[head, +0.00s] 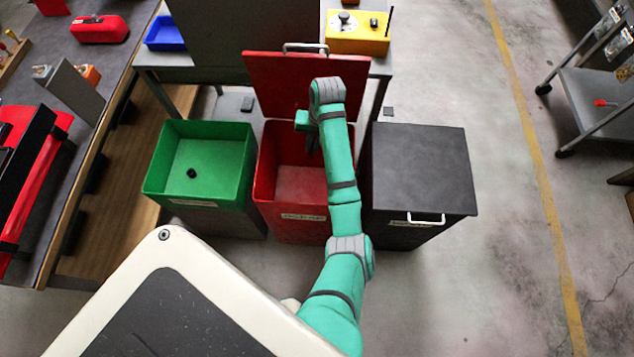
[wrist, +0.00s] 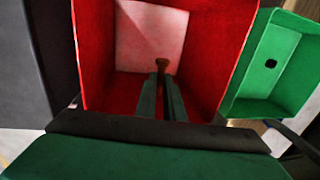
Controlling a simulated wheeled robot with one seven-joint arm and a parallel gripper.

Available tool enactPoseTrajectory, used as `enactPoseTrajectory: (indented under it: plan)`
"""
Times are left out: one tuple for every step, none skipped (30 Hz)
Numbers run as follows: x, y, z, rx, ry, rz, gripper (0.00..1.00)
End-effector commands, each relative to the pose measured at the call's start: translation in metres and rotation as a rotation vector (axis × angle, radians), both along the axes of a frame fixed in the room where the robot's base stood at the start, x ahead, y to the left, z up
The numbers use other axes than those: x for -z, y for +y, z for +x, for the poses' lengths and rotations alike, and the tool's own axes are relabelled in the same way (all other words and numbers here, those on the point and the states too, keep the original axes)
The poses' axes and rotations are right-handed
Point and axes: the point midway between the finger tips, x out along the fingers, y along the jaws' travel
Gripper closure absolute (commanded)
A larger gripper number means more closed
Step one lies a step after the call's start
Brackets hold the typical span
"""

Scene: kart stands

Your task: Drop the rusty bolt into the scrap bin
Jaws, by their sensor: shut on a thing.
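The red bin (head: 291,212) stands in the middle with its red lid (head: 276,82) tipped up at the back. A label on its front is too blurred to read surely. In the wrist view my gripper (wrist: 162,88) is shut on the rusty bolt (wrist: 162,63), whose brown head shows between the fingertips. The gripper points into the open red bin (wrist: 90,60), over its pale floor. In the head view my arm hides the bolt and most of the gripper.
An open green bin (head: 229,185) with a small dark object (head: 191,173) inside stands left of the red one. A black bin (head: 422,168) with a closed lid stands right. A workbench (head: 128,75) lies left; a grey cart (head: 596,95) stands far right.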

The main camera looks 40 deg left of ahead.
Motion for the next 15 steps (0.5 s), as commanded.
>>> enactPoseTrajectory:
  plan:
    - [0.007,-0.001,0.0,0.002,0.003,-0.002,1.0]
    - [0.01,-0.001,0.0,0.003,0.002,-0.001,1.0]
    - [0.015,-0.001,0.0,0.003,0.002,-0.001,1.0]
    - [0.018,-0.001,0.0,0.004,0.002,-0.001,1.0]
    - [0.021,-0.001,0.0,0.004,0.002,-0.001,1.0]
    - [0.025,-0.001,0.0,0.004,0.001,-0.001,1.0]
    - [0.028,-0.001,0.0,0.003,0.002,-0.001,1.0]
    - [0.03,-0.001,0.0,0.003,0.002,-0.001,1.0]
    - [0.033,-0.001,0.0,0.002,0.001,-0.001,1.0]
    - [0.035,-0.001,0.0,0.002,0.001,-0.001,1.0]
    - [0.037,-0.001,0.0,0.002,0.0,0.0,1.0]
    - [0.039,-0.001,0.0,0.002,0.0,0.0,1.0]
    - [0.04,-0.001,0.0,0.002,0.001,-0.001,1.0]
    - [0.041,-0.001,0.0,0.002,0.001,-0.001,1.0]
    - [0.042,0.0,0.0,0.001,0.001,-0.001,1.0]
